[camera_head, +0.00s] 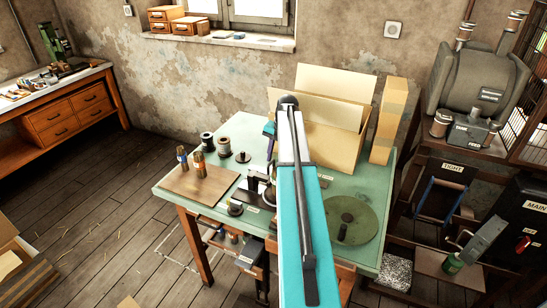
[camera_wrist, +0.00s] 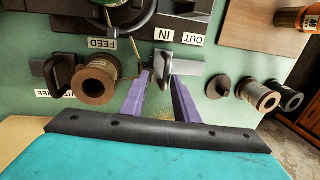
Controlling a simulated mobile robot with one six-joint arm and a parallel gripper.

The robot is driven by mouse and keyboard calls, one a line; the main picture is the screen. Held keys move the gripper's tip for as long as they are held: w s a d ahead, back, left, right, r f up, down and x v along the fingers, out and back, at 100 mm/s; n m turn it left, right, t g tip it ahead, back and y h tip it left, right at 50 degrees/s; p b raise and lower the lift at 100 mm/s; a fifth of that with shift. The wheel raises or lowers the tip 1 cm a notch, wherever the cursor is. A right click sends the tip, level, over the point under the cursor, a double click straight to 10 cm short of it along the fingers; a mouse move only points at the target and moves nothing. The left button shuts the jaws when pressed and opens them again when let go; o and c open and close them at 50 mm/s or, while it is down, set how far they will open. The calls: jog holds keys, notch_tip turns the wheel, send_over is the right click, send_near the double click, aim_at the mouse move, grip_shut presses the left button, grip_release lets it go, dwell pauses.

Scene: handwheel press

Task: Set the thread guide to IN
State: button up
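The thread guide appears in the wrist view as a grey metal lever (camera_wrist: 182,68) on a dark mount, just by the white IN label (camera_wrist: 164,35) and OUT label (camera_wrist: 193,39), which read upside down. My gripper (camera_wrist: 161,78) has two purple fingers, apart, with the tips on either side of the lever's near end. I cannot tell whether a finger touches it. In the head view my gripper (camera_head: 269,156) points down over the green table, and my turquoise arm hides much of the device.
In the wrist view a brown spool (camera_wrist: 97,82) by the FEED label stands left of my fingers; a black knob (camera_wrist: 218,87) and more spools stand right. In the head view an open cardboard box (camera_head: 325,140) stands behind my arm, and a green disc (camera_head: 352,220) lies right.

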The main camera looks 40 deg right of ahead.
jog(key=shift+w+a, duration=0.15)
jog(key=shift+w, duration=0.1)
jog(key=shift+r, duration=0.5)
notch_tip(320, 180, up, 12)
jog(key=s+d+b, duration=0.1)
jog(key=s+b, duration=0.1)
jog(key=b, duration=0.1)
jog(key=shift+s+r+b, duration=0.25)
jog(key=shift+s+b, duration=0.05)
jog(key=shift+b, duration=0.05)
dwell(0.5)
